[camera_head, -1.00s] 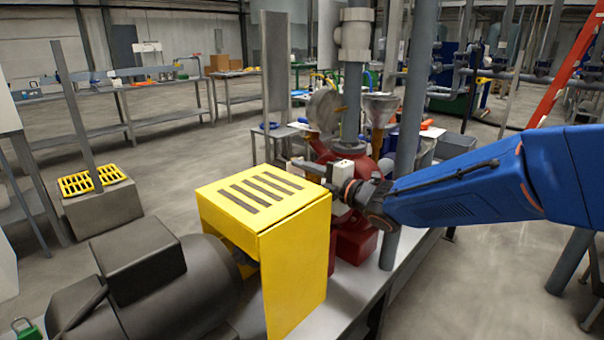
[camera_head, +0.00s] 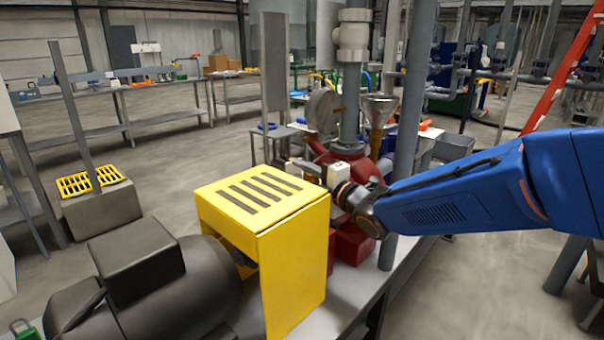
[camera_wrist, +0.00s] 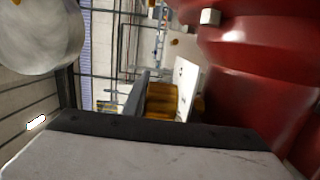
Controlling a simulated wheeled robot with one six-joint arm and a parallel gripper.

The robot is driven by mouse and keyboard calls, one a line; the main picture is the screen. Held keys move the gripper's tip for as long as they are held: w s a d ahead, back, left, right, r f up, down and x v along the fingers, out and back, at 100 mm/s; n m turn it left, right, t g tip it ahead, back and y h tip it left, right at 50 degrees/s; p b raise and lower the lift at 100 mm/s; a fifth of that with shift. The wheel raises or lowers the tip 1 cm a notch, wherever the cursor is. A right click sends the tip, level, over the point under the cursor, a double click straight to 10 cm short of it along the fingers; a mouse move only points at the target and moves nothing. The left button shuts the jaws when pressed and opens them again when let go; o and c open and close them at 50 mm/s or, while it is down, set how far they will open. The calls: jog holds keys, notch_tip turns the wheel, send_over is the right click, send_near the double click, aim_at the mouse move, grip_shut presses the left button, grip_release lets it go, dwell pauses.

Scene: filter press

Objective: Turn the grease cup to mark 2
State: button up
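In the wrist view a brass-coloured ribbed cylinder (camera_wrist: 161,100), which looks like the grease cup, shows beside a white plate (camera_wrist: 187,82). Any marks are too small to read. The cup's lower part is hidden behind the pale, dark-edged block across the bottom of the picture. In the head view my gripper (camera_head: 288,166) is beside the red pump casing (camera_head: 351,246), just behind the yellow guard. I cannot make out the cup there. The frames do not show clearly whether the fingers are open or touch the cup.
The slotted yellow guard (camera_head: 262,194) stands close in front of my gripper. A grey vertical pipe (camera_head: 409,110) rises close to my wrist, and a metal funnel (camera_head: 380,106) stands behind. In the wrist view a red casing (camera_wrist: 250,65) fills the right side.

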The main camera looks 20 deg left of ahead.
jog(key=o, duration=0.4)
jog(key=shift+c, duration=0.2)
jog(key=shift+d, duration=0.1)
jog(key=v, duration=1.7)
jog(key=shift+s, duration=0.15)
jog(key=shift+d, duration=0.1)
